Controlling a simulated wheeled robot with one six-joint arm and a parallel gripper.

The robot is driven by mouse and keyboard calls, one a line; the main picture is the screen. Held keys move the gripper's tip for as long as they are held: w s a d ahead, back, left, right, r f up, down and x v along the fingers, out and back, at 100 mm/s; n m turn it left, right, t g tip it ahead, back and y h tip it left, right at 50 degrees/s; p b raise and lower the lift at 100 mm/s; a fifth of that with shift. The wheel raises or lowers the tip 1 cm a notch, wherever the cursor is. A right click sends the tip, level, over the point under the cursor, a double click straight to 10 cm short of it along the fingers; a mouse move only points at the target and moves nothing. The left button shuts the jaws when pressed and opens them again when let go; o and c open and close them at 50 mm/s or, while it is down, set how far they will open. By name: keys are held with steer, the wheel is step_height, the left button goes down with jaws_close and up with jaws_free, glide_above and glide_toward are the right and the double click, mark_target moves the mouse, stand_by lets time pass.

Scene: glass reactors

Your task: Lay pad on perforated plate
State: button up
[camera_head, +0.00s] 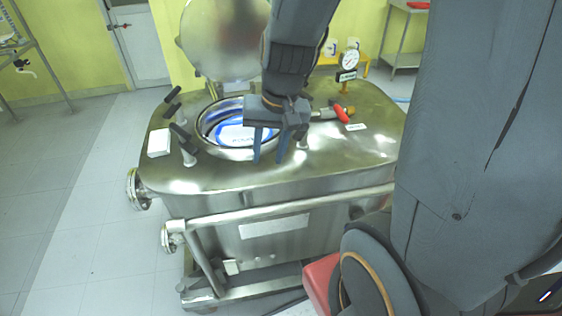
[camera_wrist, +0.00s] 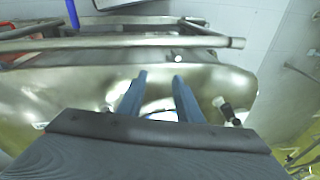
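A small white block-like pad (camera_head: 159,143) lies on the left of the steel vessel's top. My gripper (camera_head: 269,158) hangs over the front right edge of the round opening, right of the pad and apart from it. Its two blue-grey fingers also show in the wrist view (camera_wrist: 160,77), spread apart with nothing between them. Inside the opening lies a white and blue round item (camera_head: 236,133), partly hidden by my gripper. I cannot make out holes in it or tell whether it is the perforated plate.
The steel vessel (camera_head: 260,178) has its round lid (camera_head: 222,40) raised behind the opening. Black-handled clamps (camera_head: 180,131) stand between pad and opening. A red-handled valve (camera_head: 341,113) and a gauge (camera_head: 349,61) stand at right. A rail (camera_head: 280,208) runs along the front. Floor at left is clear.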

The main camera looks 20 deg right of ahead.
steer(key=s+n, duration=0.1)
steer(key=s, duration=0.1)
steer(key=s+d+n+h, duration=0.1)
steer(key=s+n, duration=0.1)
steer(key=shift+s+d+f+n+g, duration=0.1)
steer(key=shift+s+d+n+g, duration=0.1)
steer(key=shift+n+g, duration=0.1)
stand_by(0.4)
